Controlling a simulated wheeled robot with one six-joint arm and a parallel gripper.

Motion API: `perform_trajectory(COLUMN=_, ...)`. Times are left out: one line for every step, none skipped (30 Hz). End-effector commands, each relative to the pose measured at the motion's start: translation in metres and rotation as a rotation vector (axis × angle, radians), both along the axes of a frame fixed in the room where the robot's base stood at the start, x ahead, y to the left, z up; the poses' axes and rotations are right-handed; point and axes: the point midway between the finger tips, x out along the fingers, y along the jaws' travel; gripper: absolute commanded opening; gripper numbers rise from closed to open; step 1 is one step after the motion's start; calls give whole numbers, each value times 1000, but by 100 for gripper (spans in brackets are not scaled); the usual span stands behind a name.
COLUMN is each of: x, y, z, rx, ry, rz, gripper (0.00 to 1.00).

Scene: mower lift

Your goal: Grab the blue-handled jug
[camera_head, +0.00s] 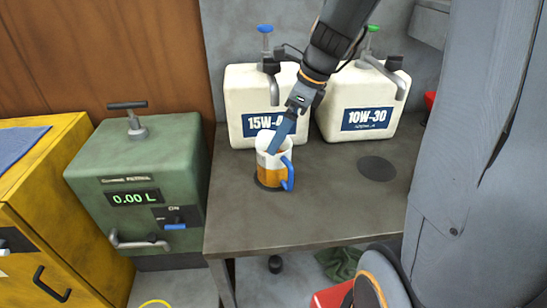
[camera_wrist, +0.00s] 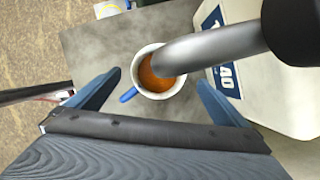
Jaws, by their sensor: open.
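The blue-handled jug (camera_head: 271,180) is a pale, see-through jug with orange-brown liquid in it. It stands upright on a dark round pad (camera_head: 258,182) on the bench, its blue handle (camera_head: 289,174) towards the front right. My gripper (camera_head: 276,143) is at the jug's rim in the head view, covering part of it. In the wrist view my gripper (camera_wrist: 158,78) is open, its blue fingers apart on either side of the jug (camera_wrist: 150,85). Whether a finger touches the jug I cannot tell. A grey spout (camera_wrist: 205,45) partly hides the jug's mouth there.
A 15W-40 container (camera_head: 240,95) with a blue-topped tap stands behind the jug. A 10W-30 container (camera_head: 345,105) with a green-topped tap stands right of it, behind an empty dark pad (camera_head: 377,168). A green dispenser (camera_head: 110,165) stands left. The bench front (camera_head: 300,225) is clear.

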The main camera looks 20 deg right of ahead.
Motion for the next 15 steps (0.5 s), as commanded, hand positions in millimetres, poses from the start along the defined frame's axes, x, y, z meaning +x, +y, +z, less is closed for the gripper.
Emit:
perform_trajectory(x=1, y=2, z=-5, rx=-1, ry=2, rz=2, gripper=99)
perform_trajectory(x=1, y=3, z=-8, rx=-1, ry=2, rz=2, gripper=99)
perform_trajectory(x=1, y=4, z=-11, rx=0, ry=3, rz=2, gripper=99)
perform_trajectory(x=2, y=6, z=-13, rx=1, ry=3, rz=1, gripper=99)
perform_trajectory(x=2, y=6, z=-16, rx=1, ry=3, rz=2, gripper=99)
perform_trajectory(x=3, y=8, z=-21, rx=-1, ry=3, rz=3, gripper=99)
perform_trajectory(x=3, y=9, z=-25, rx=-1, ry=4, rz=2, gripper=99)
perform_trajectory(x=4, y=10, z=-29, rx=0, ry=3, rz=1, gripper=99)
perform_trajectory(x=5, y=12, z=-34, rx=0, ry=3, rz=2, gripper=99)
perform_trajectory(x=5, y=13, z=-38, rx=-1, ry=4, rz=1, gripper=99)
perform_trajectory(x=7, y=14, z=-42, rx=0, ry=3, rz=0, gripper=99)
perform_trajectory(x=8, y=15, z=-47, rx=-1, ry=2, rz=0, gripper=99)
perform_trajectory(x=9, y=16, z=-50, rx=-1, ry=3, rz=1, gripper=99)
perform_trajectory(x=9, y=17, z=-52, rx=0, ry=1, rz=0, gripper=99)
perform_trajectory(x=10, y=17, z=-54, rx=-1, ry=1, rz=-1, gripper=99)
